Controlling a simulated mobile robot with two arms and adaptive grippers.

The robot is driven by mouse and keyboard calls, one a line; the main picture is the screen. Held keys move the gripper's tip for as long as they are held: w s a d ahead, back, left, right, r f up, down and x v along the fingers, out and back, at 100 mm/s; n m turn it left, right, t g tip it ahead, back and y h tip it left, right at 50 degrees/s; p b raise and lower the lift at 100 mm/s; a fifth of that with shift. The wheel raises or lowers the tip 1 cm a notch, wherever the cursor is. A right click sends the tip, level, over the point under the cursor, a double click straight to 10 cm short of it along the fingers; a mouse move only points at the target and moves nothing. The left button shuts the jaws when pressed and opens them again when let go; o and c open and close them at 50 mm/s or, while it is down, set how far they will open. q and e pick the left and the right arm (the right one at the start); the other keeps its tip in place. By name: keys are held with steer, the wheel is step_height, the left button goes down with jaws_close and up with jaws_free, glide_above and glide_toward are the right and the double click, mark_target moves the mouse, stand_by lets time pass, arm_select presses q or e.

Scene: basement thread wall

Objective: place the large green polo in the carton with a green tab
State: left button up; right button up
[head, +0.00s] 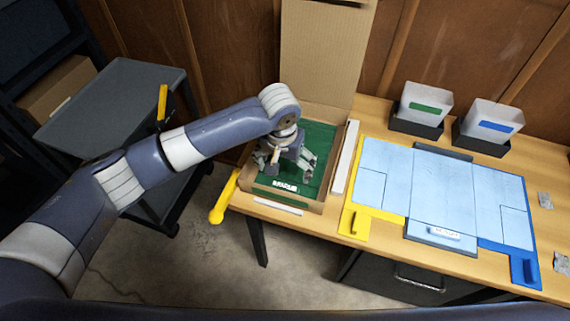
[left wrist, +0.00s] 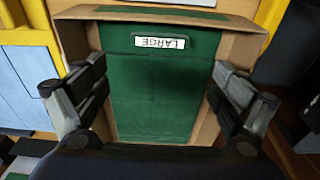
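The green polo (head: 322,140) lies folded flat inside an open cardboard carton (head: 317,205) at the left end of the table. Its white label reads LARGE in the left wrist view (left wrist: 160,42). A green strip shows on the carton's near edge (left wrist: 165,12). My left gripper (head: 287,164) points down over the carton, with its fingers spread above the polo and nothing between them. In the left wrist view the open fingers stand on either side of the polo (left wrist: 150,100). My right gripper is not in view.
A light blue garment (head: 385,175) lies on a yellow, grey and blue folding board (head: 358,222). Two bins with green (head: 425,108) and blue (head: 495,126) labels stand behind it. The carton's tall lid (head: 322,55) stands up. A grey cart (head: 110,105) is at left.

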arm_select(q)
step_height(320, 180, up, 12)
steer(key=s+b, duration=0.1)
steer(key=shift+s+a, duration=0.2)
steer(key=shift+s, duration=0.1)
stand_by(0.6)
